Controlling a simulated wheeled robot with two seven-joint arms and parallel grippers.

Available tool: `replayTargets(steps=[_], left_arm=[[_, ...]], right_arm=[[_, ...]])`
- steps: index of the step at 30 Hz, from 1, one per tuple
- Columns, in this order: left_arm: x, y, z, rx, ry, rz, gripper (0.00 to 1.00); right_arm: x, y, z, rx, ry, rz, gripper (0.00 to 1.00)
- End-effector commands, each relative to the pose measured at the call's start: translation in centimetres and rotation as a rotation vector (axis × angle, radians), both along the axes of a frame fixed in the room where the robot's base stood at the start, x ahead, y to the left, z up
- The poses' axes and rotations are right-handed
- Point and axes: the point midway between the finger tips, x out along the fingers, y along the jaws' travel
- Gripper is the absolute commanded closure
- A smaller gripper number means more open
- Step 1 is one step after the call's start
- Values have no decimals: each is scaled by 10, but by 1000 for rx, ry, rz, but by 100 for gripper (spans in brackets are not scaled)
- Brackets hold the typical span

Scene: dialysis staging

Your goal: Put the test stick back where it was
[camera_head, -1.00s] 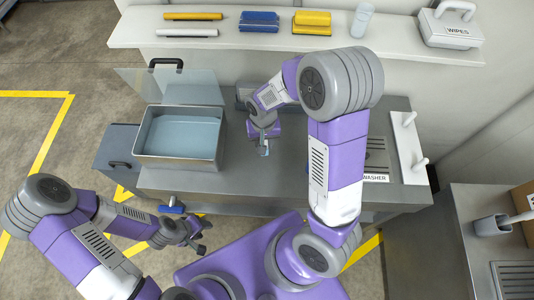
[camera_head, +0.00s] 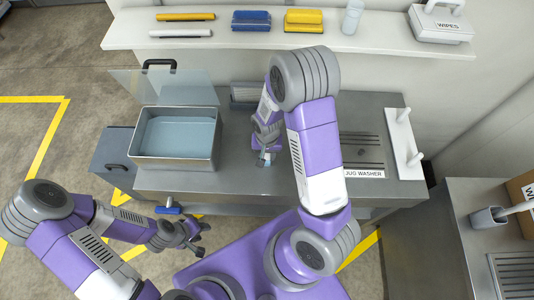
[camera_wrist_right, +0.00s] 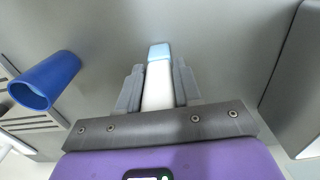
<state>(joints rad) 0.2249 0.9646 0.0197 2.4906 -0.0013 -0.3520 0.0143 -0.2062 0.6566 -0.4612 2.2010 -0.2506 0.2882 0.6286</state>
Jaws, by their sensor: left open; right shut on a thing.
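The test stick is a white stick (camera_wrist_right: 157,88) with a pale blue end. In the right wrist view it lies between the two fingers of my right gripper (camera_wrist_right: 158,86), which is shut on it. In the head view my right gripper (camera_head: 265,160) is over the steel counter, right of the basin, and the stick is barely visible there. A blue open-ended cylinder (camera_wrist_right: 48,80) is left of the gripper in the wrist view, apart from it; in the head view I cannot make it out. My left gripper (camera_head: 193,238) is open and empty, low at the counter's front.
A steel basin of water (camera_head: 175,139) with a raised clear lid stands left on the counter (camera_head: 230,182). The jug washer grate (camera_head: 365,150) and a white pegged rack (camera_head: 403,143) are at right. A shelf (camera_head: 225,38) runs behind. Counter between basin and right arm is partly clear.

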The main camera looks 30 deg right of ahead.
Motion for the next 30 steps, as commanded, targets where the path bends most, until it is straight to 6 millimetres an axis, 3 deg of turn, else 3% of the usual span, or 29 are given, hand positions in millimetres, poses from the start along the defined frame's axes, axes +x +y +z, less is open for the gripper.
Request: replayTargets(steps=[8, 9, 13, 24, 30], left_arm=[[0, 0, -4, 0, 0, 0, 57], [0, 0, -3, 0, 0, 0, 57], [0, 0, -2, 0, 0, 0, 57], [0, 0, 1, 0, 0, 0, 57], [0, 0, 8, 0, 0, 0, 57]], right_arm=[[0, 0, -3, 0, -1, 1, 96], [0, 0, -3, 0, -1, 1, 61], [0, 0, -2, 0, -1, 1, 42], [0, 0, 2, 0, -1, 1, 41], [2, 1, 36, 2, -7, 2, 41]])
